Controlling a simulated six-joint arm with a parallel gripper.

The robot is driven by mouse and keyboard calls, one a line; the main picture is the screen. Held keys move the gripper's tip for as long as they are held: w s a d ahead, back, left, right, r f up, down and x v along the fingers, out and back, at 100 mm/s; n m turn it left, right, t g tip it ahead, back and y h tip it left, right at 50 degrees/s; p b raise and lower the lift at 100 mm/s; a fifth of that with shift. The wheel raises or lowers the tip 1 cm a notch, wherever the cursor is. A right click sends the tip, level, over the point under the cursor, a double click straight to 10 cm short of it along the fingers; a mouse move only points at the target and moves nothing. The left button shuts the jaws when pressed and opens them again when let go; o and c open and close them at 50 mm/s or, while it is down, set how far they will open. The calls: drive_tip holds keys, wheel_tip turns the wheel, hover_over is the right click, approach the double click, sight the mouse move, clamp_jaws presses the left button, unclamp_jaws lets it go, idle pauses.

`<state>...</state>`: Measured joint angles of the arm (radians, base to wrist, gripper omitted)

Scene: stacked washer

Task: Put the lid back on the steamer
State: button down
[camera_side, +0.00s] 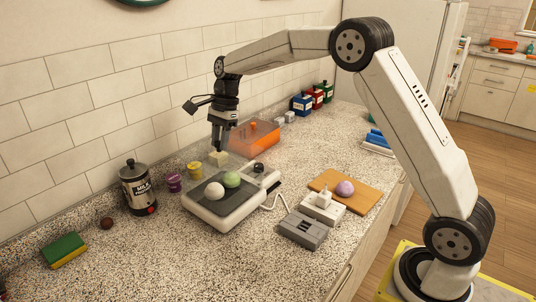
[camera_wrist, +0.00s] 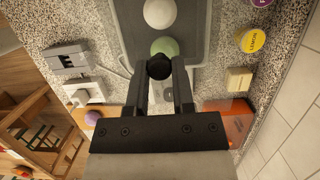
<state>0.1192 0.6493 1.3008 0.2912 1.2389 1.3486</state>
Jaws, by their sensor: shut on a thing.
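My gripper (camera_side: 220,147) points down above the back of the counter, beside the steamer. It also shows in the wrist view (camera_wrist: 160,72), where its fingers are shut on a round black knob (camera_wrist: 159,66), which I take to be the lid's knob. The rest of the lid is see-through or hidden, and I cannot make out its edge. The steamer (camera_side: 207,213) is a low pale base with a dark grey top. A white bun (camera_side: 214,190) and a green bun (camera_side: 232,180) sit on it. A dark round part (camera_side: 259,166) shows at its right end.
A cream block (camera_side: 218,158) and an orange box (camera_side: 262,139) lie near the wall. Yellow (camera_side: 195,170) and purple (camera_side: 174,183) cups and a milk canister (camera_side: 138,187) stand left. A grey device (camera_side: 303,230) and a wooden board (camera_side: 362,196) with a purple bun lie right.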

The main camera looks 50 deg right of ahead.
drive_tip(key=shift+f, duration=3)
drive_tip(key=shift+f, duration=0.15)
idle(0.4)
unclamp_jaws()
idle(0.5)
drive_tip(key=shift+r, duration=3.55)
